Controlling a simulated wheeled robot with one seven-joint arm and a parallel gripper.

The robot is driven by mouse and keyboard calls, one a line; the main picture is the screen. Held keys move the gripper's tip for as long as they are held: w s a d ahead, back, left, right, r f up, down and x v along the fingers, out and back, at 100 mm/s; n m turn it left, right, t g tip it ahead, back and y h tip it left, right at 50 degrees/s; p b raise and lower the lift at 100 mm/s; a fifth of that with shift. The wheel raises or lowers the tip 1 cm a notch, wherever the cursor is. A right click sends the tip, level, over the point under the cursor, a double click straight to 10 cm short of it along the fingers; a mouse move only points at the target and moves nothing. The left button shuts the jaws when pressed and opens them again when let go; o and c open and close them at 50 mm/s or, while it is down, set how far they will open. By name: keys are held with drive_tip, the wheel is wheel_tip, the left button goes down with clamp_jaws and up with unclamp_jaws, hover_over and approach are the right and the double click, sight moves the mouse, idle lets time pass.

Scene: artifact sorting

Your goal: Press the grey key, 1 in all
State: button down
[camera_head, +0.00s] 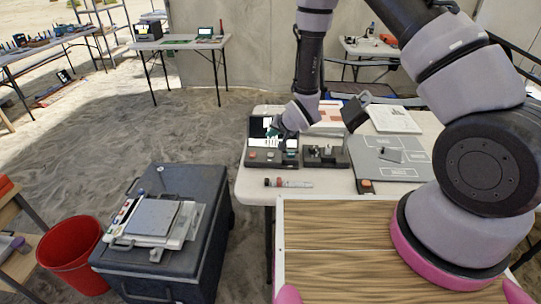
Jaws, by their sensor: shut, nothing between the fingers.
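A dark device with an upright screen (258,128) and a low key panel (262,163) stands at the left end of the table. The panel carries a few small keys: an orange-red one (252,156) at left and a pale, greyish one (270,155) beside it. Other keys to the right are partly covered or too small to tell. My gripper (283,140) points down over the right part of this device, in front of the screen. It is shut and holds nothing. I cannot tell whether its tip touches a key.
A dark block with small fittings (325,156) stands right of the device. A red-and-white marker-like tool (288,183) lies in front. A grey board (385,174) lies to the right. My arm crosses above the table's right side.

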sight(272, 156)
drive_tip(key=shift+f, duration=3.05)
drive_tip(key=shift+f, duration=0.15)
drive_tip(key=shift+f, duration=0.25)
drive_tip(key=shift+f, duration=0.5)
drive_tip(key=shift+r, duration=0.9)
drive_tip(key=shift+r, duration=2.5)
drive_tip(key=shift+r, duration=0.1)
